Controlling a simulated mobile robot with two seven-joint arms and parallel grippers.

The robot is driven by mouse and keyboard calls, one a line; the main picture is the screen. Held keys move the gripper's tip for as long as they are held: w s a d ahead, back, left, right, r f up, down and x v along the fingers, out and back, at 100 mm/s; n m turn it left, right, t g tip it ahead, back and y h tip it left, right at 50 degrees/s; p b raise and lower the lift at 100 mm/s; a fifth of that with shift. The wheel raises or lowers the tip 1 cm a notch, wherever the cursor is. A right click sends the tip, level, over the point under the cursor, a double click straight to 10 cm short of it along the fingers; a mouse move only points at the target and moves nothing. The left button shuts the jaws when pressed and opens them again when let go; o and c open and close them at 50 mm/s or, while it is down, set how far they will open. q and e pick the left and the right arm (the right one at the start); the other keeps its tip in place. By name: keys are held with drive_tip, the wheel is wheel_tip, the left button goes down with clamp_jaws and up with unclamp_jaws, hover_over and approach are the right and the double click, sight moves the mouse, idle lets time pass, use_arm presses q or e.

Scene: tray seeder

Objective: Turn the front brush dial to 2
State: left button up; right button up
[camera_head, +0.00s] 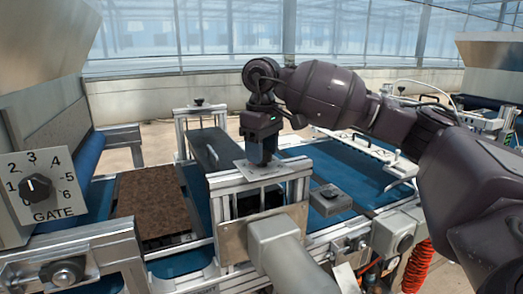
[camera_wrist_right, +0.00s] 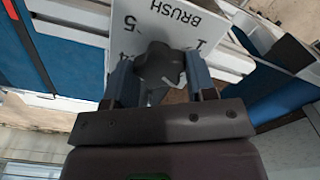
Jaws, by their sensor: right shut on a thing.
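The front brush dial (camera_wrist_right: 160,66) is a dark lobed knob on a white plate (camera_wrist_right: 186,18) lettered BRUSH in the right wrist view. Digits such as 5 and 1 show around it; others are partly covered, and I cannot tell where the knob points. My right gripper (camera_wrist_right: 160,80) has one finger on each side of the knob and is shut on it. In the head view my right gripper (camera_head: 262,156) points down at the pale plate (camera_head: 258,171) on top of the metal frame and hides the knob. My left gripper is not in view.
A GATE dial (camera_head: 37,188) on a numbered panel stands at the left. A brown soil-filled tray (camera_head: 150,203) lies on the blue belt (camera_head: 200,195). A grey housing (camera_head: 285,255) is in front of the frame. A small dark box (camera_head: 331,200) sits right of it.

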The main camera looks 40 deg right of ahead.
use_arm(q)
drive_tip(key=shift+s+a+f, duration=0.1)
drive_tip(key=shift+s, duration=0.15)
use_arm(e)
drive_tip(key=shift+r, duration=0.25)
drive_tip(key=o, duration=0.9)
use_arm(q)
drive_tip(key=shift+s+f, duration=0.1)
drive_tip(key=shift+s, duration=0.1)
use_arm(e)
drive_tip(key=shift+f, duration=0.15)
use_arm(q)
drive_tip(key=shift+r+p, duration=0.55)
drive_tip(key=shift+p, duration=0.1)
use_arm(e)
wheel_tip(320, 180, up, 11)
drive_tip(key=shift+f, duration=0.15)
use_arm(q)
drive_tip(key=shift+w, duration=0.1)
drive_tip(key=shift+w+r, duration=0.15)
